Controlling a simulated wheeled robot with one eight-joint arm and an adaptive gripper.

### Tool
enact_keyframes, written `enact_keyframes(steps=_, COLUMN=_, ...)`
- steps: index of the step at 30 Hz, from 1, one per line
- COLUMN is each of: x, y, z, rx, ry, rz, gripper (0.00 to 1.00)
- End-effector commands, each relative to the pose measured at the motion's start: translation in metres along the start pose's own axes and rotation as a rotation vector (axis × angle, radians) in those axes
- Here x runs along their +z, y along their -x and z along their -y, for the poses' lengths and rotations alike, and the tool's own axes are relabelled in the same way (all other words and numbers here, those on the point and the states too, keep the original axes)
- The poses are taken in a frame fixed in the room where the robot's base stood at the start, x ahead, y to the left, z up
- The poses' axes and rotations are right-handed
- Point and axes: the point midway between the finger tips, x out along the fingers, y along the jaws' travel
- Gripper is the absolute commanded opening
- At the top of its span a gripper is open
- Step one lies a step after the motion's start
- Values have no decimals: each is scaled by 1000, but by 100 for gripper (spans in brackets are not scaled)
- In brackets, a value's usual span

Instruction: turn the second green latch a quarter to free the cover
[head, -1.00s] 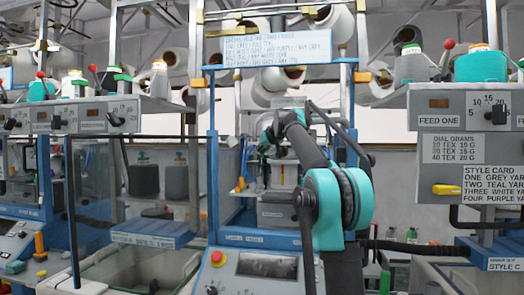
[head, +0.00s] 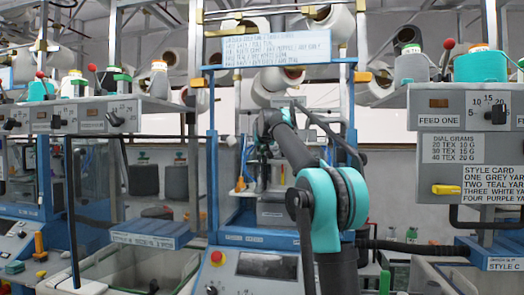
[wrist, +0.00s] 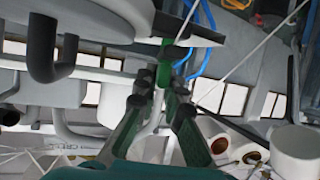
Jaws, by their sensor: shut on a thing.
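In the wrist view, a green latch (wrist: 166,58) shows at the upper middle, partly hidden by the fingers and a dark flat part. My gripper (wrist: 163,82) reaches up to it, with its dark green fingers close together and shut on its lower part. The latch's exact turn angle is hard to tell. In the head view, my arm reaches into the blue-framed knitting machine (head: 212,150). The arm hides the gripper and latch there. I cannot make out the cover or which latch in the row this is.
Blue cables (wrist: 207,45) and thin white yarns run close to the gripper in the wrist view. White yarn cones (wrist: 292,150) lie at the lower right. In the head view, a grey feed panel (head: 462,120) stands on the right and a control panel (head: 265,265) sits below the machine.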

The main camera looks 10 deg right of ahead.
Motion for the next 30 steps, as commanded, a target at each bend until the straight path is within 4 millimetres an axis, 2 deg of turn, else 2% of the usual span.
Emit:
enact_keyframes(steps=15, x=0, y=0, z=0, rx=195, ry=-80, rz=2, gripper=0)
enact_keyframes(steps=30, x=1, y=0, z=-1, rx=266, ry=-112, rz=3, gripper=0)
